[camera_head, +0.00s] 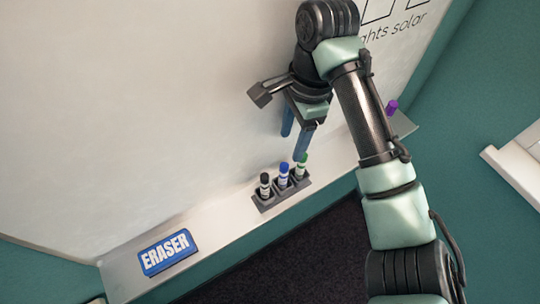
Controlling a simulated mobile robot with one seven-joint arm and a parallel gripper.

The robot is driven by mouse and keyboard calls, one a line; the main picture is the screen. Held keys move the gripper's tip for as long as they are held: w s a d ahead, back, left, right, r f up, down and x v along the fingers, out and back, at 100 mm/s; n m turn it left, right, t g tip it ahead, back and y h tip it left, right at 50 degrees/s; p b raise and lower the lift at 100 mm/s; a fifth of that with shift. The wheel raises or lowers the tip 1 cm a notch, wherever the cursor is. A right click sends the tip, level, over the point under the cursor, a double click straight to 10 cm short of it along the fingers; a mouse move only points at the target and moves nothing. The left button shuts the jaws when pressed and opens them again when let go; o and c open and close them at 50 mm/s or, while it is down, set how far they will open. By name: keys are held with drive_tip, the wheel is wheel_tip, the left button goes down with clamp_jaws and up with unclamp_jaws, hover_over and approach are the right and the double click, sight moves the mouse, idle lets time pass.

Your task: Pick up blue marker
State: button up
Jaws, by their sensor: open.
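The blue marker (283,175) stands upright in the middle slot of a small dark holder (267,207) on the whiteboard ledge. A black marker (265,186) stands to its left and a green marker (301,167) to its right. My gripper (293,146) is open, its two blue fingers pointing down above the holder. One finger is close to the tops of the blue and green markers, and nothing shows between the fingers. I cannot tell whether that finger touches a marker. The lower part of the blue marker is hidden in the holder.
A blue eraser (166,252) lies on the ledge (222,219) at the left. A purple object (391,107) is on the ledge at the right, behind my arm. The whiteboard (130,110) rises behind the ledge. The ledge between eraser and holder is clear.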

sight(287, 163)
drive_tip(key=f+b, duration=0.1)
drive_tip(key=f, duration=0.1)
drive_tip(key=f+b, duration=0.1)
drive_tip(key=f, duration=0.2)
drive_tip(key=s+f+b, duration=0.1)
drive_tip(key=f, duration=0.1)
drive_tip(key=shift+a+f, duration=0.2)
drive_tip(key=shift+a, duration=0.05)
drive_tip(key=shift+s+a+f+p, duration=0.1)
drive_tip(key=shift+a+f+p, duration=0.05)
drive_tip(key=shift+f, duration=0.7)
drive_tip(key=shift+s+a+f+p, duration=0.1)
drive_tip(key=shift+a+f+p, duration=0.1)
drive_tip(key=shift+f, duration=0.65)
drive_tip(key=shift+s+a+f+p, duration=0.1)
drive_tip(key=shift+f+p, duration=0.05)
drive_tip(key=shift+f, duration=0.7)
drive_tip(key=shift+c, duration=0.2)
clamp_jaws()
